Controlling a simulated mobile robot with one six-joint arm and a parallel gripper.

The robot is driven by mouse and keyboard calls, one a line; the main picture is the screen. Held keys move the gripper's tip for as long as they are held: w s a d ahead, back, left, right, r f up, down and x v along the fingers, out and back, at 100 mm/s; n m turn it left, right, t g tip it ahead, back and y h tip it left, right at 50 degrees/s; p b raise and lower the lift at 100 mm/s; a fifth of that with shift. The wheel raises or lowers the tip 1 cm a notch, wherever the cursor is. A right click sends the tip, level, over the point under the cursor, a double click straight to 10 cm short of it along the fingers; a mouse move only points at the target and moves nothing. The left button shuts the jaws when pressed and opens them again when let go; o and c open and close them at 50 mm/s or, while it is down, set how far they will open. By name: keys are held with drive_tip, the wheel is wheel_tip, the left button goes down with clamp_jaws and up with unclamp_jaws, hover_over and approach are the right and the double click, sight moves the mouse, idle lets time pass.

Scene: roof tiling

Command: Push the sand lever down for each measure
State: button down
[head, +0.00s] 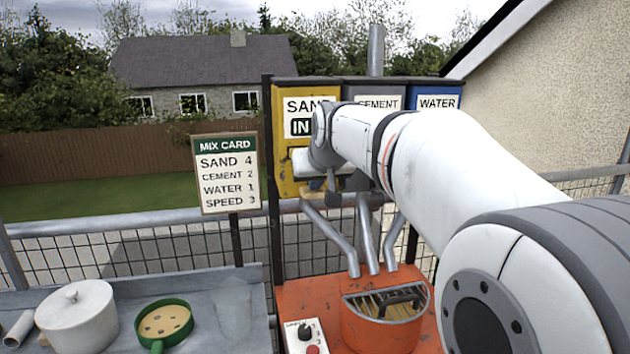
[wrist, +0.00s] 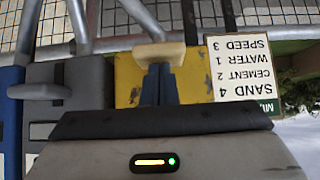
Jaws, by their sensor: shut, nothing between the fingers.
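The yellow sand dispenser (head: 280,140) stands at the left of the row, its label and the display under it partly hidden by my arm. Its lever, a tan wooden bar (wrist: 160,52), shows in the wrist view at the dispenser's base. My gripper (wrist: 159,72) is shut and empty, its fingertips right at the bar; I cannot tell whether they touch. In the head view my gripper (head: 331,183) is small and in front of the sand dispenser's lower part. The mix card (head: 226,172) reads sand 4, cement 2, water 1, speed 3.
The cement (head: 380,103) and water (head: 437,102) dispensers stand to the right, partly behind my arm. Metal chutes run down to the orange mixer (head: 385,325) with its grated opening. A white pot (head: 77,320) and a green sieve (head: 165,325) sit on the left bench.

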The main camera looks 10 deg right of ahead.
sight(316, 193)
drive_tip(key=shift+f, duration=0.3)
wheel_tip(316, 193, up, 5)
drive_tip(key=p, duration=0.3)
drive_tip(key=shift+p, duration=0.3)
drive_tip(key=b+v, duration=0.1)
drive_tip(key=v, duration=0.8)
drive_tip(key=shift+s+r, duration=0.15)
drive_tip(key=shift+s, duration=0.2)
drive_tip(key=s+f+g, duration=0.3)
drive_tip(key=s+f, duration=0.8)
drive_tip(key=f, duration=0.4)
drive_tip(key=s+f+g, duration=0.3)
drive_tip(key=s+f, duration=0.8)
drive_tip(key=f, duration=0.4)
drive_tip(key=shift+a, duration=0.4)
